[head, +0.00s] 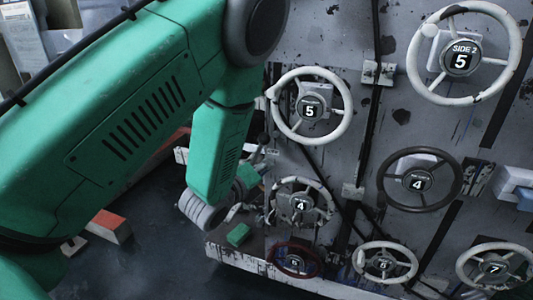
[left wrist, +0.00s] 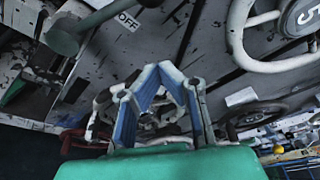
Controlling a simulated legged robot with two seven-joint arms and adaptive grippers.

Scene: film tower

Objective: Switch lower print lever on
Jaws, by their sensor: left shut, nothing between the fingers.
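In the left wrist view, a dark grey-green lever (left wrist: 88,22) with a round end slants across the upper left. A white OFF label (left wrist: 127,20) is beside it on the scuffed grey panel. I cannot read whether it is the lower print lever. My left gripper (left wrist: 158,68) is shut and empty, its blue-padded fingers meeting at the tips. It is below and right of the lever in that view, apart from it in the picture. In the head view my green left arm hangs at the panel's left edge, and its fingers are hard to make out. My right gripper is not in view.
Several handwheels cover the panel, including a white wheel marked 5 (head: 343,132), a dark wheel marked 4 (head: 457,186) and a dark red wheel (head: 272,265) low down. Dark cables run down the panel. A red-and-white block (head: 110,227) lies on the dark floor at left.

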